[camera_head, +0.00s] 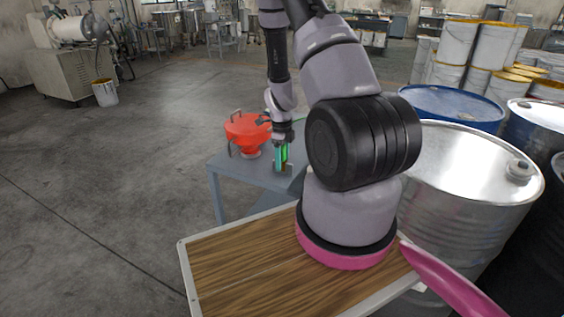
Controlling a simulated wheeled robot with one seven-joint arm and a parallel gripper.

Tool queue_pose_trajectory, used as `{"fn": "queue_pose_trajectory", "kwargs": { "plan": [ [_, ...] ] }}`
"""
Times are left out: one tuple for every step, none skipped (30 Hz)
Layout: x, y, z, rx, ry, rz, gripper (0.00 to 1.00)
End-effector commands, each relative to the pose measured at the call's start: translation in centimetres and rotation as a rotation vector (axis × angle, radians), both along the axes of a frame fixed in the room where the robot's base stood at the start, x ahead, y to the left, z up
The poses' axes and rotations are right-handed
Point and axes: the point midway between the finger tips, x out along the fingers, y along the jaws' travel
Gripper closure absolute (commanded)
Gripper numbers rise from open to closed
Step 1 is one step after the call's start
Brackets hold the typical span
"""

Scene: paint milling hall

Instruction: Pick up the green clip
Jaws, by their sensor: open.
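The green clip (285,153) is a small upright green shape on the grey table (228,167), right at my gripper. My gripper (281,164) points down over the table at the clip. Its jaws are open, with the clip at or between the fingers. The view is too small to tell whether the fingers touch it. My own arm stands in front and hides the right part of the table.
A red funnel-shaped vessel with handles (247,129) stands on the table just left of my gripper. Metal drums (470,175) stand close on the right. A white bucket (105,93) is on the floor at left. The floor left of the table is clear.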

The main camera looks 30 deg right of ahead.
Motion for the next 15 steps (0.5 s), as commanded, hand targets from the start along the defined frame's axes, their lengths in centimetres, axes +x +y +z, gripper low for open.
{"fn": "queue_pose_trajectory", "kwargs": {
  "plan": [
    [0.01, 0.0, 0.02, 0.0, 0.0, 0.0, 0.35],
    [0.01, 0.0, 0.02, 0.0, 0.0, 0.0, 0.43],
    [0.01, 0.0, 0.03, 0.0, 0.0, 0.0, 0.58],
    [0.01, 0.0, 0.03, 0.0, 0.0, 0.0, 0.69],
    [0.02, -0.01, 0.03, 0.0, 0.0, 0.0, 0.81],
    [0.02, -0.01, 0.03, 0.0, 0.0, 0.0, 0.96],
    [0.02, -0.01, 0.04, 0.0, 0.0, 0.0, 1.0],
    [0.02, -0.01, 0.04, 0.0, 0.0, 0.0, 1.0],
    [0.02, -0.01, 0.04, -0.001, -0.001, 0.0, 1.0],
    [0.02, -0.02, 0.05, -0.001, -0.001, 0.0, 1.0],
    [0.02, -0.02, 0.05, -0.001, -0.001, 0.0, 1.0],
    [0.02, -0.02, 0.05, -0.001, -0.001, 0.0, 1.0],
    [0.03, -0.01, 0.05, -0.001, -0.001, 0.0, 1.0],
    [0.03, -0.01, 0.06, -0.001, -0.001, 0.0, 1.0],
    [0.04, -0.02, 0.1, -0.001, -0.001, 0.0, 1.0]
  ]
}}
